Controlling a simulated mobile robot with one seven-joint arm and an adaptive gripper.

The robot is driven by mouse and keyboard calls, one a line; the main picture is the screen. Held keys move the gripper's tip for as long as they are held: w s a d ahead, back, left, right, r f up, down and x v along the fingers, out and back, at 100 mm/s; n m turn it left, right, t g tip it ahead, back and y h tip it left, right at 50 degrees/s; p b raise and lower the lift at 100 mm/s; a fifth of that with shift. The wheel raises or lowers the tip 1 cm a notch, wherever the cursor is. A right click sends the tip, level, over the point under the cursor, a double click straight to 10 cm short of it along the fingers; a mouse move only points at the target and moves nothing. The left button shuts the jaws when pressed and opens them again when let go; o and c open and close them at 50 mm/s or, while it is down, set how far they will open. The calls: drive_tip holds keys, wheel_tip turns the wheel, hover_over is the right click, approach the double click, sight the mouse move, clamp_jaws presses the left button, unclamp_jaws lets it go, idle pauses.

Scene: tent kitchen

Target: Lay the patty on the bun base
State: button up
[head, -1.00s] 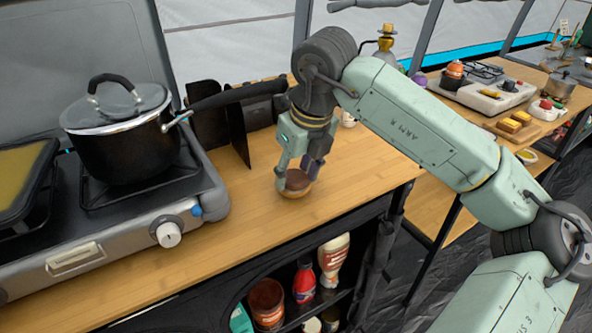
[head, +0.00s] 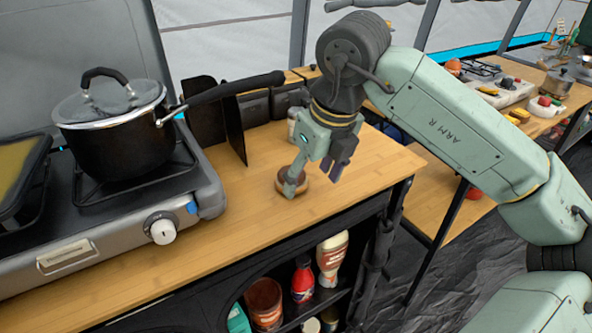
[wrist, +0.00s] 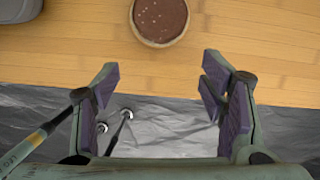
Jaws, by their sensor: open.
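The brown round patty (wrist: 160,18) lies on the bun base (wrist: 160,44), whose pale rim shows around it in the wrist view. In the head view the bun base (head: 292,188) with the patty sits on the wooden counter, partly hidden by a finger. My gripper (head: 315,176) is open and empty, above and beside the stack. In the wrist view my gripper (wrist: 160,88) has its fingers spread wide over the counter's front edge, with the patty beyond the fingertips and nothing between them.
A black lidded pot (head: 115,125) stands on the camp stove (head: 125,215) to the left, its long handle reaching toward my arm. Bottles and jars fill the shelf below. The counter's right front is clear.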

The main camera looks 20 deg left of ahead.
drive_tip(key=s+d+b, duration=0.1)
drive_tip(key=s+d, duration=0.3)
drive_tip(key=d, duration=0.2)
